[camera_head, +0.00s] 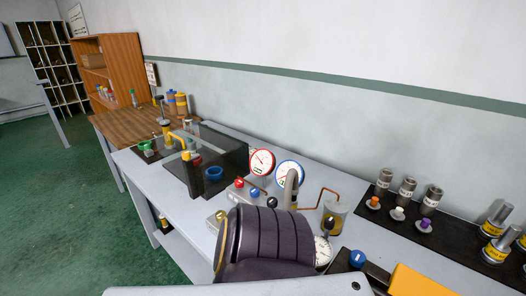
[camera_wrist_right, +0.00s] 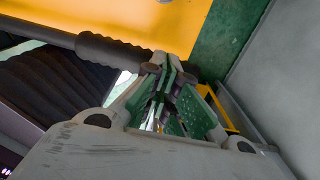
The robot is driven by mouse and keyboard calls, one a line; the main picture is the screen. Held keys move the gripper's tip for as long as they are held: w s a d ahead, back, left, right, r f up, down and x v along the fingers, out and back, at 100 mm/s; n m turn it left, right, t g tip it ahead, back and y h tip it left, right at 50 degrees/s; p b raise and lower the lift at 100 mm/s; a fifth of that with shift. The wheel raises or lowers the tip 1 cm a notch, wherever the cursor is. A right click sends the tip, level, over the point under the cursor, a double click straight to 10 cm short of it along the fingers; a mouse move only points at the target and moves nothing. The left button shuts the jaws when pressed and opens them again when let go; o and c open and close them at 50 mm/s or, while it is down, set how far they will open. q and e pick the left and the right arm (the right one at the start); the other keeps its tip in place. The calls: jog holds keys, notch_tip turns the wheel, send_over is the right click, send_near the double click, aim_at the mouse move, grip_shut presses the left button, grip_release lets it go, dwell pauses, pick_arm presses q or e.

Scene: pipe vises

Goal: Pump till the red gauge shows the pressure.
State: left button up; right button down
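The red-rimmed gauge (camera_head: 262,162) stands on the bench in the head view, and its needle is too small to read. A blue-rimmed gauge (camera_head: 289,173) stands just right of it. In the right wrist view a bar with a black grip (camera_wrist_right: 112,50), which looks like the pump handle, crosses behind my right gripper's fingertips. My right gripper (camera_wrist_right: 165,68) has its tips close together at the grip, and I cannot tell whether it is clamped around it. In the head view a dark ribbed arm part of mine covers the near bench. My left gripper is not in view.
A clear reservoir (camera_head: 334,214) with copper pipe stands right of the gauges. Several grey cylinders (camera_head: 407,190) stand on a dark mat at the right. A yellow block (camera_head: 418,281) lies at the near edge. A dark see-through box (camera_head: 220,153) stands left of the gauges.

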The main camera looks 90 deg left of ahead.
jog(key=shift+s+a+r+p, duration=0.15)
jog(key=shift+r+p, duration=0.45)
jog(key=shift+r, duration=0.7)
jog(key=shift+s+a+r+p, duration=0.15)
jog(key=shift+r+p, duration=0.4)
jog(key=shift+r, duration=0.7)
jog(key=shift+w, duration=0.1)
notch_tip(320, 180, up, 7)
jog(key=s+a+p, duration=0.1)
jog(key=p, duration=0.2)
jog(key=shift+s+a+r+p, duration=0.15)
jog(key=shift+s+p, duration=0.1)
jog(key=shift+p, duration=0.15)
